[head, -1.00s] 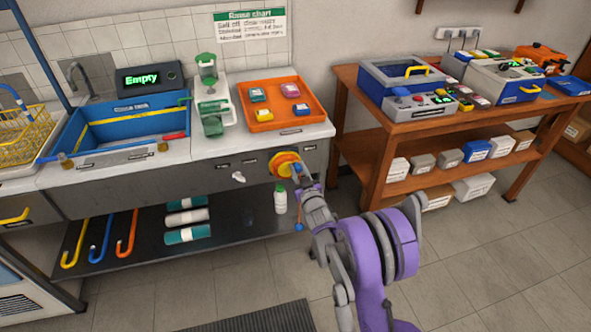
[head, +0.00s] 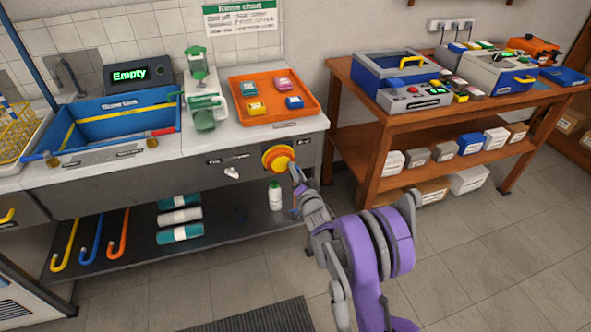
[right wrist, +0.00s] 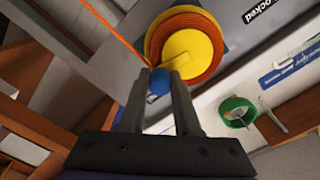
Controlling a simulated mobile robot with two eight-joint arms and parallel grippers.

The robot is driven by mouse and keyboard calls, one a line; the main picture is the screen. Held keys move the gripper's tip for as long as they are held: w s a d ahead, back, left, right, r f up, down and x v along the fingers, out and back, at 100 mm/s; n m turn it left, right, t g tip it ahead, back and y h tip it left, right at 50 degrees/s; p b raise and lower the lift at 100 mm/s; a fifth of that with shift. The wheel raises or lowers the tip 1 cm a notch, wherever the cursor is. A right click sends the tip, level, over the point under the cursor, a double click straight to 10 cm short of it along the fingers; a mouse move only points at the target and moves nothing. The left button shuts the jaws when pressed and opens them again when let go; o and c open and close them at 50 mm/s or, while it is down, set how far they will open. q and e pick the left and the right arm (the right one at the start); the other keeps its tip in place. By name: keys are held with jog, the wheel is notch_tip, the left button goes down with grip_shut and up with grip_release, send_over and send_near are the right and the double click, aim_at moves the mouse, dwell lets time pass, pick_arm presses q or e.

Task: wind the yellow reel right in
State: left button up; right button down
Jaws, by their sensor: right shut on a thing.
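The yellow reel (head: 277,157), with an orange rim, is mounted on the grey front of the counter. In the right wrist view its yellow face (right wrist: 188,52) is large, with orange cord wound around it and a taut strand (right wrist: 105,33) running off to the upper left. A short yellow crank arm ends in a blue knob (right wrist: 159,81). My right gripper (head: 294,171) is at the reel's lower right, and its fingers (right wrist: 158,90) are shut on the blue knob. The far side of the knob is hidden. My left gripper is not in view.
A white bottle (head: 275,195) stands on the dark lower shelf. The wooden bench (head: 345,120) is to the right; open floor lies between.

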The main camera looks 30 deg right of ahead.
jog(key=shift+w+a+f+m+b, duration=0.15)
jog(key=shift+f+m, duration=0.15)
jog(key=shift+m, duration=0.55)
jog(key=shift+s+a+f+m+b, duration=0.1)
jog(key=shift+f+m, duration=0.15)
jog(key=shift+m, duration=0.65)
jog(key=shift+w+a+f+m+b, duration=0.15)
jog(key=shift+f+m, duration=0.15)
jog(key=shift+m, duration=0.55)
jog(key=shift+s, duration=0.1)
jog(key=c, duration=0.6)
grip_release()
jog(key=shift+s, duration=0.1)
jog(key=v, duration=1)
jog(key=shift+s+p, duration=0.35)
